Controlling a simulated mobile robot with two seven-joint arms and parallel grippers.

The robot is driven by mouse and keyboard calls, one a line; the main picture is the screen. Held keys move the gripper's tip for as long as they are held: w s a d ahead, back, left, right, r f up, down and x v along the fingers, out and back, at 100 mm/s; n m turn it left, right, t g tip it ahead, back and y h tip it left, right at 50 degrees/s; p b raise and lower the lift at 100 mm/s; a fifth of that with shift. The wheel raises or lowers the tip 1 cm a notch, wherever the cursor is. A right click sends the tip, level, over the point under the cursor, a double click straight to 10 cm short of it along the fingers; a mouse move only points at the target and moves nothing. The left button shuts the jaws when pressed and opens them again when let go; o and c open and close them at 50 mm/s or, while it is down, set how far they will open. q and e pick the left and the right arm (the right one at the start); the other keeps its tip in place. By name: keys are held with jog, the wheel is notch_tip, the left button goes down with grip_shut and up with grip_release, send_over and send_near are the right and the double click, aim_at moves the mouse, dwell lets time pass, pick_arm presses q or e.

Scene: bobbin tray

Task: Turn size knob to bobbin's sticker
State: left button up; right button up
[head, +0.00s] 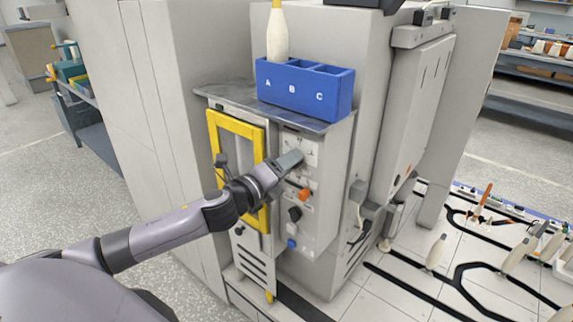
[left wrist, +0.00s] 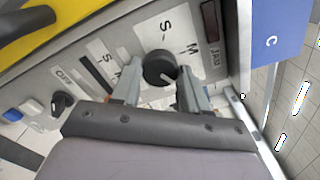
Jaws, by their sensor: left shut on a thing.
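The size knob (left wrist: 160,68) is round and black with a white pointer line, on a panel with printed marks including S and M. The line slants to the lower right in the left wrist view; I cannot tell exactly which mark it meets. My left gripper (head: 291,160) is at the upper part of the machine's panel. In the left wrist view its two fingers (left wrist: 157,92) are shut on the knob from both sides. A cream bobbin (head: 277,36) with a yellow top stands in compartment A of the blue tray (head: 305,102). I see no readable sticker on it.
Below the gripper are an orange knob (head: 305,194), a black knob (head: 295,214) and a blue button (head: 291,243). A yellow-framed door (head: 216,135) is left of the panel. More bobbins (head: 436,251) stand at the right. Compartments B and C look empty.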

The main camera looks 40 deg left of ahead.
pick_arm(q)
jog(key=o, duration=1.1)
jog(key=shift+c, duration=0.2)
jog(key=s+b, duration=0.1)
jog(key=s, duration=0.6)
jog(key=shift+a+b, duration=0.3)
jog(key=shift+b, duration=0.1)
